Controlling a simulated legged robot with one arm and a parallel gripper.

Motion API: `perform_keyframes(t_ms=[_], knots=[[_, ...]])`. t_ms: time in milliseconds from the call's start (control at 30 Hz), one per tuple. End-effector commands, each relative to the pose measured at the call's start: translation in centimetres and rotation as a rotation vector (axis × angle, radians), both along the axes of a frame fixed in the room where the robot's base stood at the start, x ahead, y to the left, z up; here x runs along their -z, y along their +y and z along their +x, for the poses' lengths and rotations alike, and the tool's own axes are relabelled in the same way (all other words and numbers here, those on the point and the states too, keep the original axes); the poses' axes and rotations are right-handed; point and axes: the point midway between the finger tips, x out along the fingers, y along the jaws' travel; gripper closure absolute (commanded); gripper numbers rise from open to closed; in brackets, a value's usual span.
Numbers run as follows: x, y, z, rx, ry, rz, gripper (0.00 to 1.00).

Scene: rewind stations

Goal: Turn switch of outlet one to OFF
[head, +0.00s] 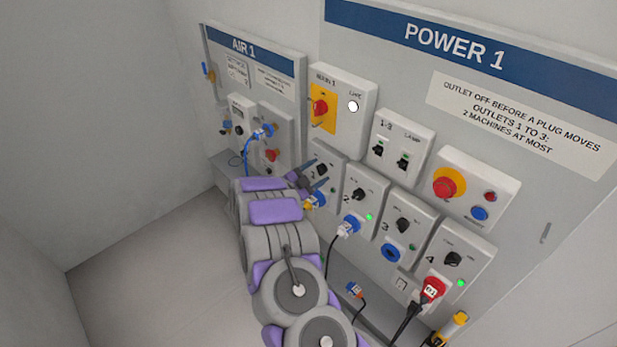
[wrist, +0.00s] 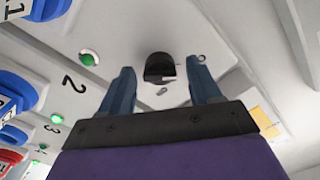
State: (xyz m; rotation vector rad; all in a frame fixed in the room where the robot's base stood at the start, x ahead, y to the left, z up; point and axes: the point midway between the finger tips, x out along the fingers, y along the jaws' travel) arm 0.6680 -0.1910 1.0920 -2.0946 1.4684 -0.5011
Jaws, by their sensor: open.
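The outlet one switch is a black knob (head: 321,170) at the left end of the outlet row, partly hidden by my gripper in the head view. The black knob (wrist: 160,67) also shows in the wrist view, between and beyond my two blue-grey fingers. My gripper (head: 314,179) is open in front of it, one finger on each side, with no clear contact. A mark like "0" is right of the knob and another mark is below it. I cannot tell exactly where the knob points.
A blue plug (head: 316,199) sits just below the gripper. Outlet two's knob (head: 359,194) and blue plug (head: 347,228) are close to the right. The AIR 1 panel (head: 252,65) is left. Floor is clear at lower left.

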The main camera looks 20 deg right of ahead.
Motion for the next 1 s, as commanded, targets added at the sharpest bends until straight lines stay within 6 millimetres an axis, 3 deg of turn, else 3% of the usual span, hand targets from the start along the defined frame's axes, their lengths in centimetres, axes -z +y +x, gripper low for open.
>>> perform_keyframes(t_ms=[167,700,1000], knots=[[0.1,1.7,-0.5,-0.004,0.001,0.002,0.37],[0.1,12.7,-4.3,-0.004,0.000,-0.001,0.37],[0.2,15.9,-5.6,-0.001,0.002,-0.001,0.37]])
